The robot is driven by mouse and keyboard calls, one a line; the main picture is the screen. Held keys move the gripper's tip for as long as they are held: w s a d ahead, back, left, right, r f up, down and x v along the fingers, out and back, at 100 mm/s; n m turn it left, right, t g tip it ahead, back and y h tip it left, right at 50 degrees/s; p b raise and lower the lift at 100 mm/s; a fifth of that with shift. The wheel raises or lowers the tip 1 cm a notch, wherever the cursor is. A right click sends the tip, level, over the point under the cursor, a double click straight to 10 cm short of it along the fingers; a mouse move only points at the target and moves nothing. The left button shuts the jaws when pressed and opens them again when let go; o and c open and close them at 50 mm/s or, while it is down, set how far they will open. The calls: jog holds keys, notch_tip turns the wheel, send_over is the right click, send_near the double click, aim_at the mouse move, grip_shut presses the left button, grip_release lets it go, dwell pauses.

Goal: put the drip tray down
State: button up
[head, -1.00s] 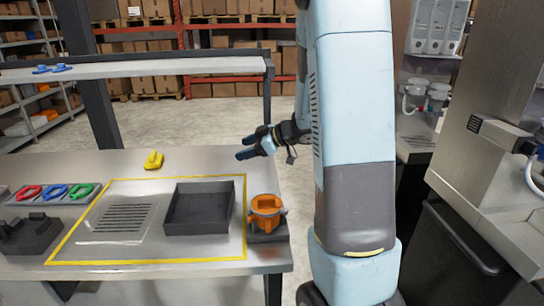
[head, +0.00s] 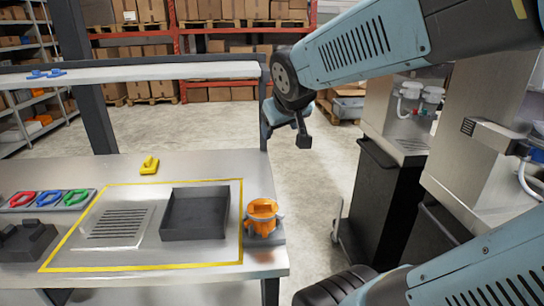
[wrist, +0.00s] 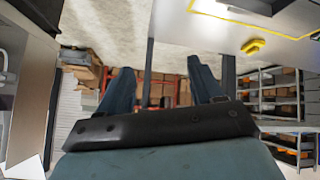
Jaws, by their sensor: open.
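A flat steel tray with dark slots (head: 117,224) lies on the table inside a yellow outline. A shallow black open tray (head: 164,222) sits just right of it, also inside the outline and empty. I cannot tell for certain which of the two is the drip tray. My gripper (head: 287,120) hangs beyond the table's right end, apart from both trays. In the wrist view my gripper (wrist: 160,78) shows two blue fingers spread apart with nothing between them.
An orange ring-shaped part (head: 263,217) stands on a grey base at the table's right edge. A yellow piece (head: 149,166) lies behind the outline. Red, blue and green pieces (head: 49,198) sit at left. Dispensers (head: 412,110) stand at right. A raised shelf (head: 130,70) spans the table.

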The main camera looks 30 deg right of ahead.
jog(key=s+a+f+g+y, duration=0.1)
jog(key=s+a+g+y, duration=0.1)
jog(key=s+a, duration=0.4)
jog(key=s+g, duration=0.1)
jog(key=s, duration=0.4)
jog(key=shift+f, duration=0.25)
jog(key=shift+s, duration=0.1)
